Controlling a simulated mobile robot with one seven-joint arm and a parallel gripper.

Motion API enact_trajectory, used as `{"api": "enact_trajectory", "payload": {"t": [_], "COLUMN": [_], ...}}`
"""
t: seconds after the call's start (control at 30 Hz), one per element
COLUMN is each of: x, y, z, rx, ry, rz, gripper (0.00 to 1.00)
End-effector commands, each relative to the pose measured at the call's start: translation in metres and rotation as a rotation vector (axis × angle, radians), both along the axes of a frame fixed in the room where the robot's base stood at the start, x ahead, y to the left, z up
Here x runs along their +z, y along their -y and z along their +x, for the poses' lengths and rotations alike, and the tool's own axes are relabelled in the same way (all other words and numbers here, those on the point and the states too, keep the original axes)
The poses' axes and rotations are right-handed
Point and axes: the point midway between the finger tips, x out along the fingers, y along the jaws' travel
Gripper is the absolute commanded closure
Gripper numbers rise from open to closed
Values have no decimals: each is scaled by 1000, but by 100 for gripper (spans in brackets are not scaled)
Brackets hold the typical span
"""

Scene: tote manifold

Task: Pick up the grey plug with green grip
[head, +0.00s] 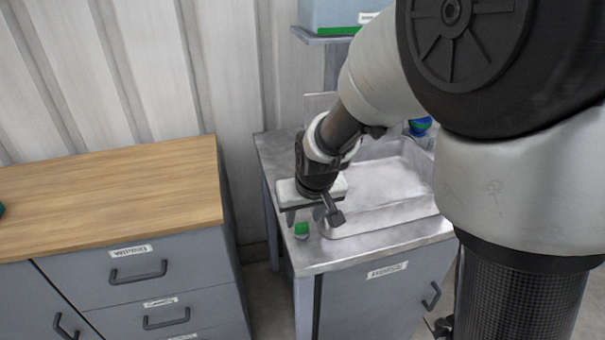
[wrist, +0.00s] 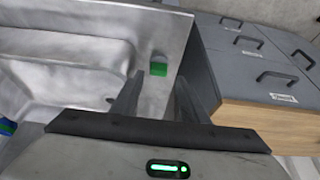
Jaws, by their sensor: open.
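The grey plug with green grip (head: 301,230) stands on the metal counter near its front left corner, beside the sink basin. Its green part shows in the wrist view (wrist: 158,69), a little beyond my fingertips; the grey part is hard to make out against the metal. My gripper (head: 304,216) is open and empty, just above and behind the plug in the head view. In the wrist view my two fingers (wrist: 157,88) point toward the plug, with the plug between their lines but not touching them as far as I can see.
A metal sink basin (head: 378,215) lies right of the plug. A wooden-topped drawer cabinet (head: 110,192) stands left, across a gap. A blue and green object (head: 420,127) sits behind the basin. A shelf holding a blue bin (head: 330,15) is above at the back.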

Motion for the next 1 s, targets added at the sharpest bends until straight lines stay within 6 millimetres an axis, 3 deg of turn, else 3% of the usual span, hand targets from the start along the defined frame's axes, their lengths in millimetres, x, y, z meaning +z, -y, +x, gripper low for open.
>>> {"api": "enact_trajectory", "payload": {"t": [0.27,0.53,0.87,1.0], "x": [-20,-55,-60,-60], "y": [-1,-4,-5,-5], "z": [10,27,30,30], "rx": [-1,0,0,0], "ry": [1,-1,2,1], "rz": [1,0,1,0], "gripper": [59,59,59,83]}}
